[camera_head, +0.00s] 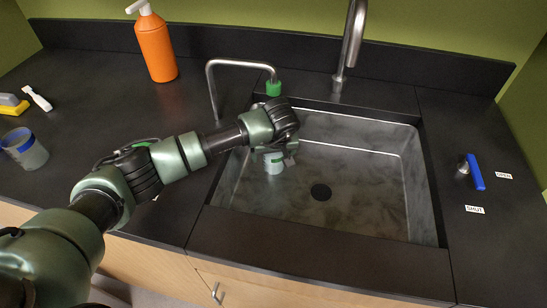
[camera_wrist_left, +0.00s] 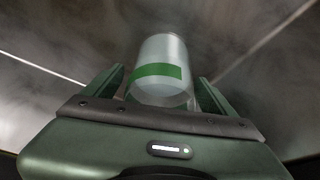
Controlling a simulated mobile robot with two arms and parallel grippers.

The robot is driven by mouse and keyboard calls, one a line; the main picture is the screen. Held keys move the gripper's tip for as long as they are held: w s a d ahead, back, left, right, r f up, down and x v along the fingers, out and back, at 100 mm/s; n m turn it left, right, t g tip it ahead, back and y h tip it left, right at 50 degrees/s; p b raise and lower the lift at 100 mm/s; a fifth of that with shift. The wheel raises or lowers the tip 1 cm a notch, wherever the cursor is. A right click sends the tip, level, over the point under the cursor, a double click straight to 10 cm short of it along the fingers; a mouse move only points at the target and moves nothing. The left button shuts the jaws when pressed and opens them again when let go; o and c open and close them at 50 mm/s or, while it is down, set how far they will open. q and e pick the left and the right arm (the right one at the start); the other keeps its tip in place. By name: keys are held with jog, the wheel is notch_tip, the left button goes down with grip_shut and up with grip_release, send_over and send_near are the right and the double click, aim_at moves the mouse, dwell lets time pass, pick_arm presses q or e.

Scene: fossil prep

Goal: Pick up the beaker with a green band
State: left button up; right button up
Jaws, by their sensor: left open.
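The beaker with a green band (camera_head: 274,167) is in the sink, near its left wall, partly hidden by my left gripper. In the left wrist view the clear beaker (camera_wrist_left: 162,55) shows its green band facing me. My left gripper (camera_head: 277,156) reaches down into the sink at the beaker. In the left wrist view its two green fingers (camera_wrist_left: 160,85) are open, one on each side of the beaker. I cannot tell whether either finger touches it. My right gripper is not in view.
A steel sink (camera_head: 375,190) with a dark drain lies under a tall faucet (camera_head: 350,40). A bent spout with a green tip (camera_head: 273,88) stands at its back left. An orange bottle (camera_head: 156,45) and a blue-banded beaker (camera_head: 25,149) stand left. A blue handle (camera_head: 476,172) is right.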

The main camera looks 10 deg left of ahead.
pick_arm(q)
jog(key=c, duration=1.6)
